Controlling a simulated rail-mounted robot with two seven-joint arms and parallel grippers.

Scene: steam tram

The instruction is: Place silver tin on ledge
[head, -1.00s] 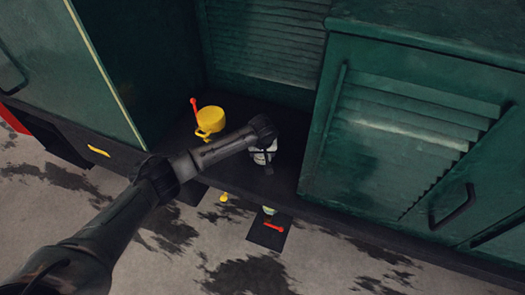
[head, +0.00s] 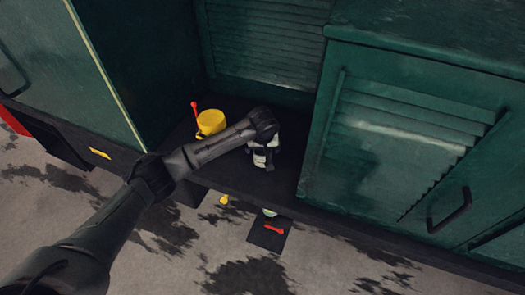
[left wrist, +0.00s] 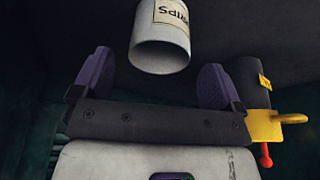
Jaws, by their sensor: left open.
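A pale silver-white tin (left wrist: 161,45) with a printed paper label shows in the left wrist view. It lies in line with the gap between the two purple finger pads, with space at both sides. My left gripper (left wrist: 155,75) is open and does not grip it. In the head view, my left gripper (head: 265,165) is over the dark ledge (head: 225,175), pointing down, and my own wrist covers much of it. The tin cannot be told clearly from the pale hand there. My right gripper is not in view.
A yellow mug-like can (head: 210,122) and a red-tipped lever (head: 194,106) stand left of my wrist. A green louvred cabinet (head: 400,130) rises close on the right. A step with a red piece (head: 273,230) hangs below the ledge.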

